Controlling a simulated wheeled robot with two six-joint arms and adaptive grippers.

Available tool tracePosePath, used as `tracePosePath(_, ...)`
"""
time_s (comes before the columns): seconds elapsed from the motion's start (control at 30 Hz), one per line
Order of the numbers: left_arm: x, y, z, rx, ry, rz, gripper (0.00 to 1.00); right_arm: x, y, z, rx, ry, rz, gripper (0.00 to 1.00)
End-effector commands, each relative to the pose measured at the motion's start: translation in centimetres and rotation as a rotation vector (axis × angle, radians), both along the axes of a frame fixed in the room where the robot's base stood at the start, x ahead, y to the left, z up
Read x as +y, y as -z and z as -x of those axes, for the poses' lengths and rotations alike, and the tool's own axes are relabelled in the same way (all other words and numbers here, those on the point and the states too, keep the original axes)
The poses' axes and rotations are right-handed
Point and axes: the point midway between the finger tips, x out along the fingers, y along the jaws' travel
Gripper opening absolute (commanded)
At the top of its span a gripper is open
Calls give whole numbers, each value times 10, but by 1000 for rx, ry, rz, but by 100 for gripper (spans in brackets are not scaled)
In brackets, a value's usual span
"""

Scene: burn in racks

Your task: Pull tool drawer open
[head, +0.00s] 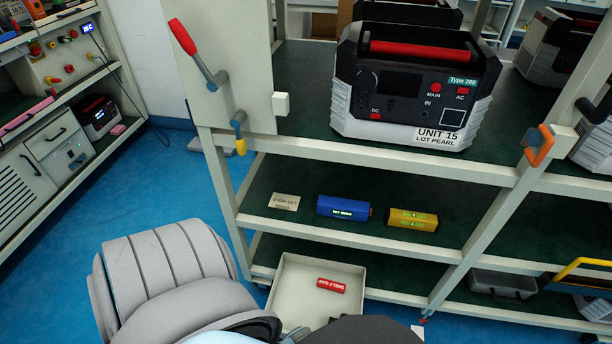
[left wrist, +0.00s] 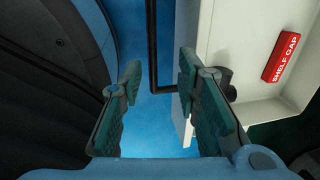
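The tool drawer (head: 309,272) is a cream open-topped box at the bottom of the rack. It stands out in front of the lower shelf, its inside visible, with a red block marked SHELF GAP (head: 331,285) in it. In the left wrist view the drawer (left wrist: 242,35) is at the right, with the same red block (left wrist: 281,57). A black bar handle (left wrist: 152,45) runs along its front. My left gripper (left wrist: 160,92) is open, with the handle's long bar seen between its fingers. I cannot tell whether they touch. My right gripper is not in view.
The rack's middle shelf holds a tag (head: 284,202), a blue block (head: 343,208) and a yellow block (head: 413,220). UNIT 15 (head: 415,90) stands above. A red-handled lever (head: 197,55) is on the left panel. Blue floor (head: 165,190) is clear left of the rack.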

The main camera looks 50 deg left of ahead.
Motion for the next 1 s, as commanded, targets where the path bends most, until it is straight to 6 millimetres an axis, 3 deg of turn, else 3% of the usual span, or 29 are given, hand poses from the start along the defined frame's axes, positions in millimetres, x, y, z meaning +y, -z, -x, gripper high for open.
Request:
tracePosePath(0.1, 0, -27, 0, -1, 0, 0, 30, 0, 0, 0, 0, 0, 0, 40)
tracePosePath(0.3, 0, -56, 1, 1, 0, 1, 30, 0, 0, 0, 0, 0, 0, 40)
tracePosePath(1.0, -1, -57, 1, 2, 2, 0, 30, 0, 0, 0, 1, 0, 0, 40)
